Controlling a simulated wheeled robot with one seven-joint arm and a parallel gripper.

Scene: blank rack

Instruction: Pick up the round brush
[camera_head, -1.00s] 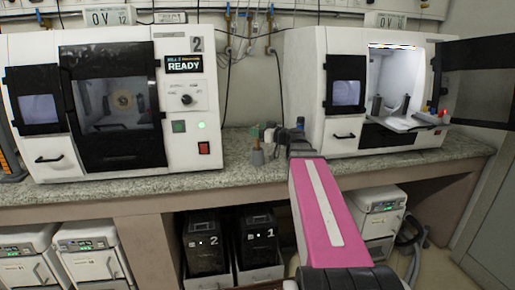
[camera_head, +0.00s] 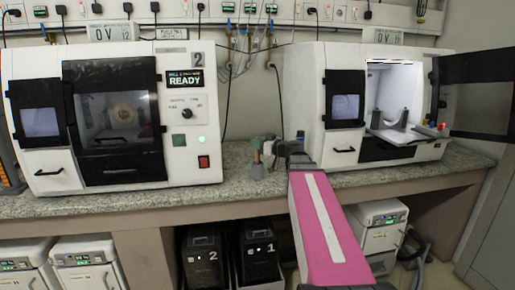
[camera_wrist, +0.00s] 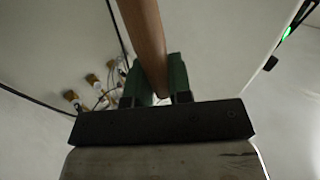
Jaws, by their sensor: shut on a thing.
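My gripper (camera_wrist: 157,85) is shut on a brown wooden handle, which I take to be the round brush (camera_wrist: 147,40). The handle passes between the two green fingers and runs up out of the wrist view. The brush's head is not visible there. In the head view my gripper (camera_head: 268,150) is small, at the end of my pink arm, over the bench between the two machines. The brush is too small there to make out clearly.
A small grey cone-shaped thing (camera_head: 257,170) stands on the granite bench (camera_head: 235,188) beside my gripper. A closed white machine (camera_head: 205,110) is at left. Another machine (camera_head: 310,100), its chamber open and dark door (camera_head: 480,95) swung out, is at right.

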